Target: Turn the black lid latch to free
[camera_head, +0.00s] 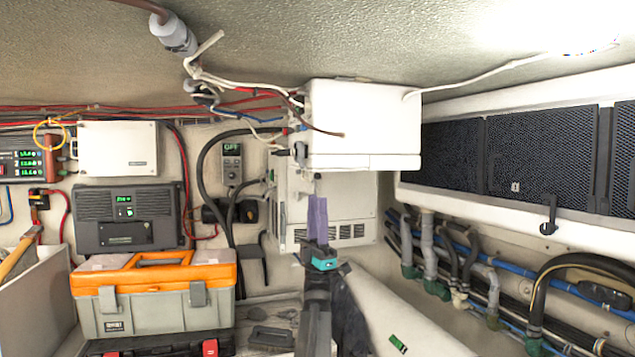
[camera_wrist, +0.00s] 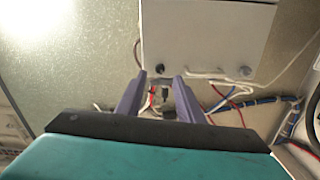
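A white box (camera_head: 362,125) hangs under the ceiling, with a lid seam along its lower edge. A small dark fitting (camera_head: 299,152) on its left side looks like the black lid latch, but it is too small to tell its position. In the wrist view the white box (camera_wrist: 210,40) fills the top, with a dark round part (camera_wrist: 162,71) on its lower edge near my fingertips. My gripper (camera_head: 317,198) points up just below the box. In the wrist view my gripper (camera_wrist: 159,79) has its two purple fingers apart, with nothing clearly held between them.
Loose cables (camera_head: 240,84) run to the box's left side. A grey vented unit (camera_head: 345,212) is behind my gripper. An orange-lidded toolbox (camera_head: 155,300) stands at lower left. Dark vent panels (camera_head: 540,150), a black hook (camera_head: 549,215) and hoses (camera_head: 430,250) line the right wall.

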